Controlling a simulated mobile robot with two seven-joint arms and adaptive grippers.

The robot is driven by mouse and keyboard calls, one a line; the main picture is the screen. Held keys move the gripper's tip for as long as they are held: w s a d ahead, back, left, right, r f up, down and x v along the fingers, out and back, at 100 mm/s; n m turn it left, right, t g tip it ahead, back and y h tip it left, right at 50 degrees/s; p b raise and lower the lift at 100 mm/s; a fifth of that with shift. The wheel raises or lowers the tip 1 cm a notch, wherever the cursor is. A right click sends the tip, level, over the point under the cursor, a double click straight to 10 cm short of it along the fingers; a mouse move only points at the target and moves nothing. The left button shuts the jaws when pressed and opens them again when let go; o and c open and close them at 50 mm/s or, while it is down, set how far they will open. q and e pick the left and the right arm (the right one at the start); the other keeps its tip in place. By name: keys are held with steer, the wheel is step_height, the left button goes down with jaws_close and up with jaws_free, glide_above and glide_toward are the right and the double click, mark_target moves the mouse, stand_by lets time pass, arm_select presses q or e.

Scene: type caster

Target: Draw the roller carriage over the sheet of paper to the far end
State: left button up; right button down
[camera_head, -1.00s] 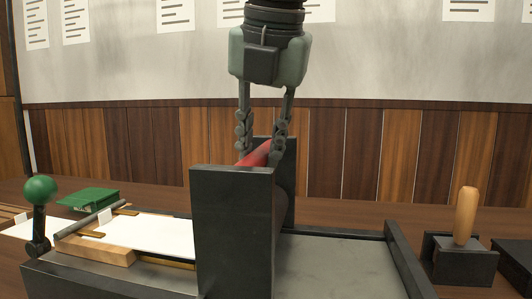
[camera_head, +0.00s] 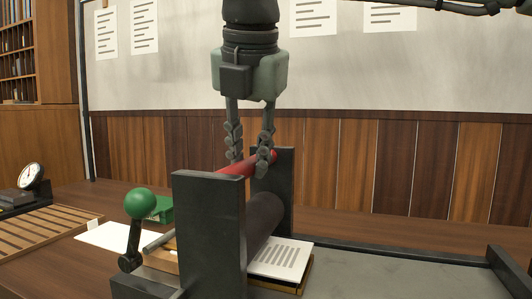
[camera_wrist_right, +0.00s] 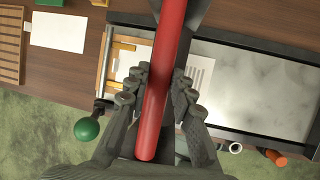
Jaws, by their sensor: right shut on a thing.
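The roller carriage has two dark end plates (camera_head: 208,235), a dark roller (camera_head: 263,222) and a red bar across the top (camera_head: 237,168). It stands over the left part of the press bed (camera_head: 400,272). My right gripper (camera_head: 249,165) is shut on the red bar, which also runs between its fingers in the wrist view (camera_wrist_right: 160,90). The sheet of paper (camera_head: 281,258) lies under the carriage. Its part right of the roller shows dark printed lines; in the wrist view, paper (camera_wrist_right: 138,60) shows on both sides of the bar. My left gripper is not in view.
A green-knobbed lever (camera_head: 139,204) stands at the bed's left end, near a green box (camera_head: 160,208). A white sheet (camera_head: 112,235) and a slatted wooden tray (camera_head: 35,228) lie further left. The bed right of the paper is clear.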

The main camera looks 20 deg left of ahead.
steer(key=shift+s+a, duration=0.1)
steer(key=shift+a, duration=0.35)
steer(key=c, duration=1.3)
jaws_free()
steer(key=shift+a, duration=0.15)
steer(key=shift+d+r, duration=0.2)
steer(key=shift+r, duration=0.2)
steer(key=v, duration=1.1)
steer(key=shift+s, duration=0.2)
